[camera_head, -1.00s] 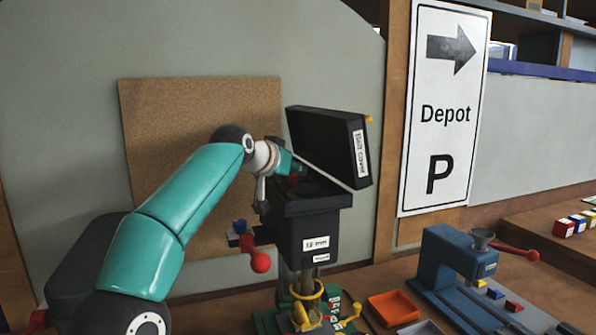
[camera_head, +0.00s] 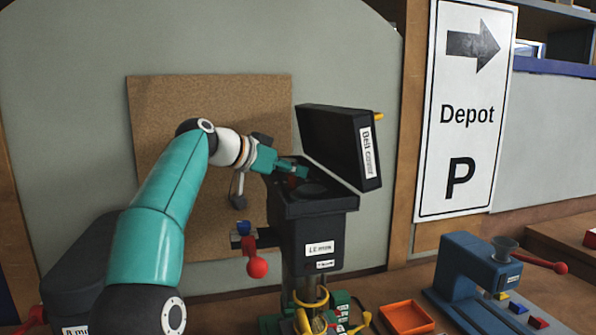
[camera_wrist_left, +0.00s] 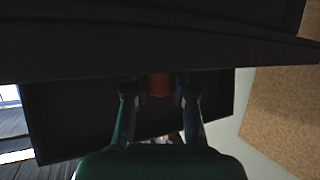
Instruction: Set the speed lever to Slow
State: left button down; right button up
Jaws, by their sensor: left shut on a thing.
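The black machine housing (camera_head: 303,228) stands in the middle of the head view, with its lid labelled "Belt cover" (camera_head: 340,150) tilted open. My left gripper (camera_head: 300,172) reaches into the open top from the left. In the left wrist view, its two fingers (camera_wrist_left: 158,92) are on either side of a red-brown cylinder (camera_wrist_left: 159,84), and the gripper is shut on it. A dark round disc (camera_head: 314,189) lies inside the housing, right of the fingers. I cannot make out a lever marked Slow. My right gripper is not in view.
A lever with a red ball (camera_head: 257,267) sticks out low on the housing's left. The raised cover stands close behind the gripper. An orange tray (camera_head: 405,317) and a blue press (camera_head: 468,270) are at the right. A corkboard (camera_head: 160,125) hangs behind.

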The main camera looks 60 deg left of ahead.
pick_arm(q)
jog(key=shift+s+a+f+h+p, duration=0.15)
jog(key=shift+s+a+h+p, duration=0.3)
jog(key=shift+s, duration=0.2)
jog(key=shift+m, duration=0.3)
jog(key=c, duration=1.3)
grip_release()
jog(key=o, duration=0.4)
jog(key=shift+s, duration=0.15)
jog(key=shift+c, duration=0.2)
